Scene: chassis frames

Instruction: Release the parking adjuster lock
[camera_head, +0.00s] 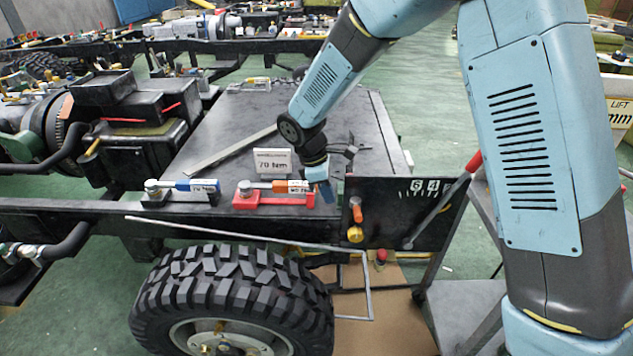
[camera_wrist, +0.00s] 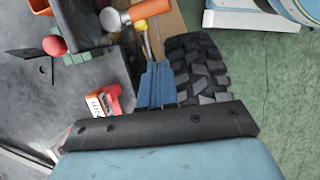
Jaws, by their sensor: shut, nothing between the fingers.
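No part I can see is readably marked as the parking adjuster lock. A red fixture (camera_head: 272,200) with an orange handle (camera_head: 292,186) sits on the frame rail; a similar fixture with a blue handle (camera_head: 197,185) is left of it. A black panel (camera_head: 405,213) to the right carries an orange lever (camera_head: 356,209) and a yellow knob (camera_head: 355,234). My gripper (camera_head: 323,191) points down between the red fixture and the panel, shut and empty; contact cannot be told. In the wrist view its blue fingers (camera_wrist: 156,84) lie beside a red labelled block (camera_wrist: 98,103) and below an orange handle (camera_wrist: 150,9).
A large tire (camera_head: 232,300) stands below the rail. A grey plate with a "70 Nm" sign (camera_head: 272,161) and a long bar (camera_head: 217,156) lies behind. A red-ended rod (camera_head: 440,215) leans at the panel. Below the panel is a red knob (camera_head: 381,256).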

